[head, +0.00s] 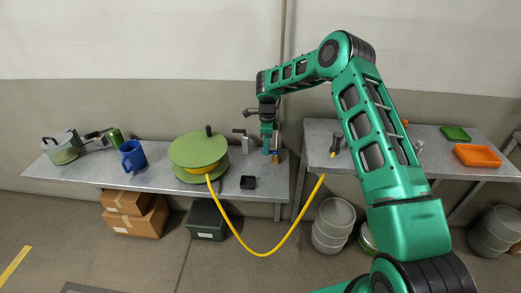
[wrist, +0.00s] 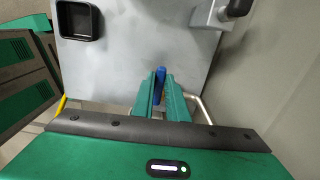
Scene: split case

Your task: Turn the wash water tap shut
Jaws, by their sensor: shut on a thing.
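My gripper (head: 272,150) reaches down to the right end of the left bench. In the wrist view its two green fingers (wrist: 160,92) are closed on a narrow blue handle (wrist: 161,72), which I take for the lever of the wash water tap. A small brass-coloured body (head: 276,158), apparently the tap's, shows just below the fingers in the head view. The fingers hide most of the handle and the tap, so how far it is turned cannot be told.
A green hose reel (head: 199,150) with a yellow hose (head: 262,254) stands left of my gripper. A black open box (head: 248,182) and a grey fitting with a black handle (head: 243,142) are close by. A second bench (head: 340,163) stands right, beyond a gap.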

